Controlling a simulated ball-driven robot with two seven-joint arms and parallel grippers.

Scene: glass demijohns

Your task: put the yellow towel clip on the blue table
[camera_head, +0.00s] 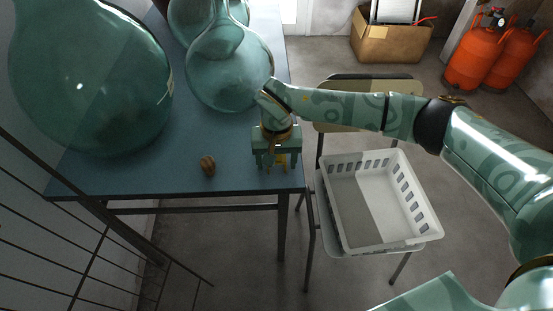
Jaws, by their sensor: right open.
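The yellow towel clip (281,160) shows as a small yellow patch at the front right corner of the blue table (130,178). My right gripper (274,164) is over that corner, pointing down, with its fingers apart. The clip is between or just behind the fingers and partly hidden by them. It appears to be at the tabletop, but I cannot tell if it touches the table or a finger. My left gripper is not in view.
A walnut-like brown thing (208,165) lies left of my right gripper. Large green glass demijohns (90,75) and (228,72) stand on the table behind. A white basket (378,200) sits on a chair to the right.

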